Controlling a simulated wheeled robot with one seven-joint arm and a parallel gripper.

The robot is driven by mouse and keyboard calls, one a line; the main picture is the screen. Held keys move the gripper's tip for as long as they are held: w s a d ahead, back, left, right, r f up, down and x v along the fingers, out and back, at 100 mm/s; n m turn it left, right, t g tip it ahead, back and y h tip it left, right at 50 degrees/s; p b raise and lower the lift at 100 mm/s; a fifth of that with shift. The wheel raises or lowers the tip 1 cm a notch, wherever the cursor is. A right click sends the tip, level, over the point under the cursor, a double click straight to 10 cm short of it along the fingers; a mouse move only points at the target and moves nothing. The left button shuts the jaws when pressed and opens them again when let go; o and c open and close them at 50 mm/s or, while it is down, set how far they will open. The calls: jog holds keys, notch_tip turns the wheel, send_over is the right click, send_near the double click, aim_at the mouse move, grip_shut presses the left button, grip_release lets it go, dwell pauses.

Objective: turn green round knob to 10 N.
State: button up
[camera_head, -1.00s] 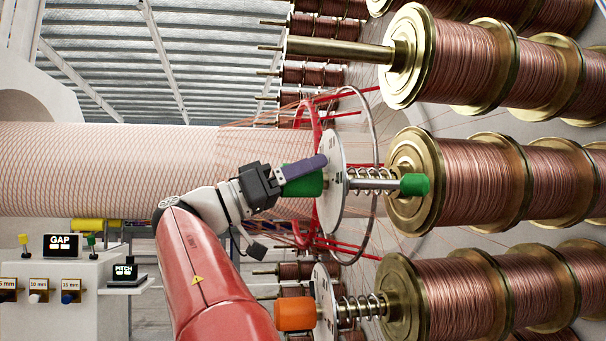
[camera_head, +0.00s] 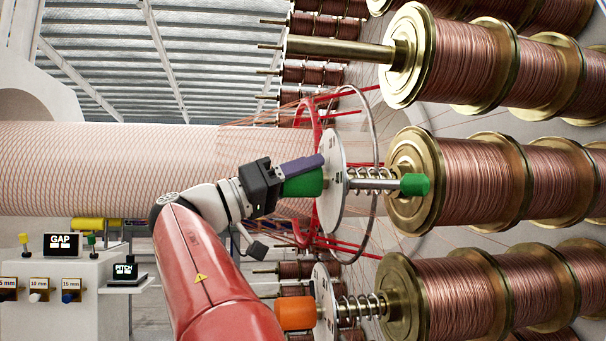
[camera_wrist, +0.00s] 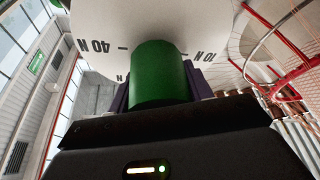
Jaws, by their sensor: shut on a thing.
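The green round knob (camera_head: 302,184) sticks out to the left from a white dial disc (camera_head: 331,190) on a spring-loaded shaft. My gripper (camera_head: 310,174) is shut on the knob, with one dark purple finger showing along its upper side. In the wrist view the knob (camera_wrist: 160,72) stands between the two fingers, close against the white dial face (camera_wrist: 150,22). A "40 N" mark with its tick lies to the left of the knob, and a "10 N" mark with its tick lies to the right. I cannot see a pointer on the knob.
An orange knob (camera_head: 296,315) on a similar dial sits below. A green end piece (camera_head: 414,185) is on the shaft's right end. Large copper wire spools (camera_head: 472,183) fill the right side. A control console (camera_head: 60,300) stands at lower left.

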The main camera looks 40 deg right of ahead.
jog(key=n+t+p, duration=0.1)
jog(key=n, duration=0.2)
jog(key=n+t+p, duration=0.1)
jog(key=n+t, duration=0.1)
jog(key=n, duration=0.2)
jog(key=shift+w+d+t, duration=0.1)
jog(key=shift+w+t, duration=0.05)
jog(key=shift+t, duration=0.15)
jog(key=shift+w+f+n+t+y+p, duration=0.15)
jog(key=shift+n+t+y+p, duration=0.25)
jog(key=shift+n, duration=0.7)
jog(key=shift+s+f+n+t+y+p, duration=0.15)
jog(key=shift+n+p, duration=0.3)
jog(key=shift+n, duration=0.65)
jog(key=shift+w, duration=0.1)
jog(key=o, duration=1)
jog(key=shift+c, duration=0.2)
jog(key=v, duration=0.7)
jog(key=shift+a+b, duration=0.3)
jog(key=shift+a, duration=0.1)
